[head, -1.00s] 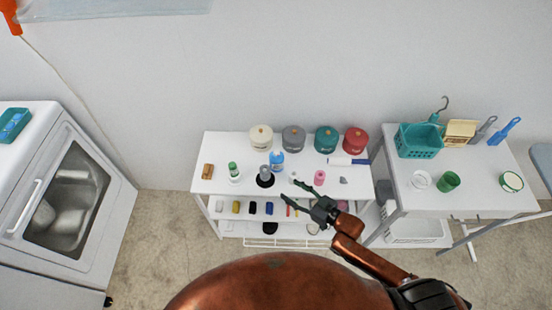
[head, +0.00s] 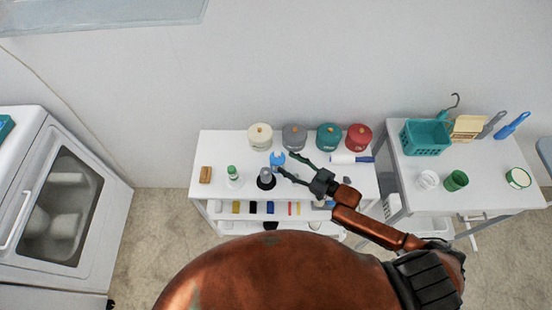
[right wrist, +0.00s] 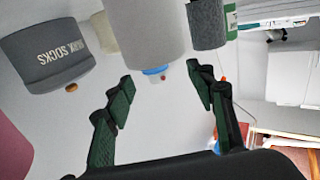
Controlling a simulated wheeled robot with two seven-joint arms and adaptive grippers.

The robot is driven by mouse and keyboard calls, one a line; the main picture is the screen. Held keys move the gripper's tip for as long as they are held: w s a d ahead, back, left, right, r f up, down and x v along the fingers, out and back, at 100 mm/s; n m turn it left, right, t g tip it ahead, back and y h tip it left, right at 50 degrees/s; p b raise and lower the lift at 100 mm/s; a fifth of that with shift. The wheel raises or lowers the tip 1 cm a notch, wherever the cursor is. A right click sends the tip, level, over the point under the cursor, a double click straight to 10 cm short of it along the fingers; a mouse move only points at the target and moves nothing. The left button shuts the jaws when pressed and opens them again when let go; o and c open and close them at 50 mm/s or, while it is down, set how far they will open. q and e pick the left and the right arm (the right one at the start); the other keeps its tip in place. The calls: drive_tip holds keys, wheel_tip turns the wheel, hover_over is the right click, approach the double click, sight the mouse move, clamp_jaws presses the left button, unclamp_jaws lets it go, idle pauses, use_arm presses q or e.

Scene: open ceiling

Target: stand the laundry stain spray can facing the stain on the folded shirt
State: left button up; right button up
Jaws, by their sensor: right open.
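The likely spray can, a pale cylinder with a blue top (head: 278,159), stands on the white shelf unit's top (head: 222,150). In the right wrist view, which appears upside down, its pale grey body (right wrist: 147,35) shows large and its blue end sits between the fingertips in the picture. My right gripper (head: 286,162) is open and empty, its fingertips close beside the can's right side; it also shows in the right wrist view (right wrist: 160,82). I cannot tell whether it touches the can. I cannot make out a folded shirt or a stain. My left gripper is not in view.
A dark-based grey object (head: 266,178) and a green-capped white bottle (head: 233,176) stand close left of the can. Several lidded jars, including a grey one (head: 294,137), line the back. A second table (head: 480,180) holds a teal basket (head: 426,138) and cups.

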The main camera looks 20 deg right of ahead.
sight(278, 155)
drive_tip(key=x, duration=0.2)
drive_tip(key=shift+w+r, duration=0.25)
drive_tip(key=shift+w, duration=0.2)
drive_tip(key=x, duration=0.3)
drive_tip(key=shift+w+a, duration=0.15)
drive_tip(key=shift+w, duration=0.15)
drive_tip(key=c, duration=0.7)
drive_tip(key=shift+s, duration=0.1)
drive_tip(key=c, duration=0.7)
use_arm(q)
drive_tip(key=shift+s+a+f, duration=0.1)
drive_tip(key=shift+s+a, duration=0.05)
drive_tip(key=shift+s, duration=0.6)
use_arm(e)
clamp_jaws()
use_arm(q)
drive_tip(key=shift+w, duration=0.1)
use_arm(e)
drive_tip(key=shift+f, duration=0.1)
